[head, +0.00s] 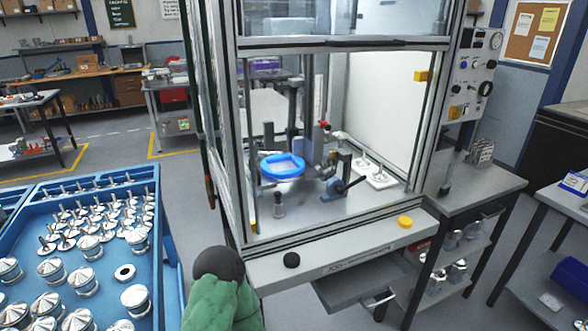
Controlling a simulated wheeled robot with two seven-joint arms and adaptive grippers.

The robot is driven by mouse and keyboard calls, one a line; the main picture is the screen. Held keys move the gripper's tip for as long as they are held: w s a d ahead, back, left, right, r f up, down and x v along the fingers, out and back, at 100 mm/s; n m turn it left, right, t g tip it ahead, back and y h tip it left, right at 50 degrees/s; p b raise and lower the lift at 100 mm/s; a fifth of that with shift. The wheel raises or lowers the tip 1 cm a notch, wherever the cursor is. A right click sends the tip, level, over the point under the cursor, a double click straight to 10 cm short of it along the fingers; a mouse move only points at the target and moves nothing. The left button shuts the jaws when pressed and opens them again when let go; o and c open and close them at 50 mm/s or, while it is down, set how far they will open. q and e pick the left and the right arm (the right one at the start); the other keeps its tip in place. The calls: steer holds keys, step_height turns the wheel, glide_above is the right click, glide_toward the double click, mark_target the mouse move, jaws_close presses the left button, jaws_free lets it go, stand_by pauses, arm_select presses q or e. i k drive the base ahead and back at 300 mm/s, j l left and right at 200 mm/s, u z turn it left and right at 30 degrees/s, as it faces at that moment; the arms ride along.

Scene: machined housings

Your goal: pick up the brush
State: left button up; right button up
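I cannot pick out a brush with certainty. Inside the open-fronted machine cabinet (340,262) in the head view stands a blue ring-shaped part (282,167) on the grey work surface. A small upright metallic piece (278,206) stands in front of it. Neither of my grippers is in view.
A blue tray (160,215) with many machined metal parts is at left. A green object with a dark rounded top (222,300) stands before the cabinet's left corner; I cannot tell what it is. An open drawer (365,285) juts out below the cabinet. A grey side table (480,190) stands at right.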

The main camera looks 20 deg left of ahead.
mark_target(443, 189)
steer(key=u, duration=0.3)
steer(key=i+l+u, duration=0.3)
steer(key=l+u, duration=0.3)
steer(key=l, duration=0.25)
steer(key=i+l+u, duration=0.1)
steer(key=l+u, duration=0.2)
steer(key=l, duration=0.2)
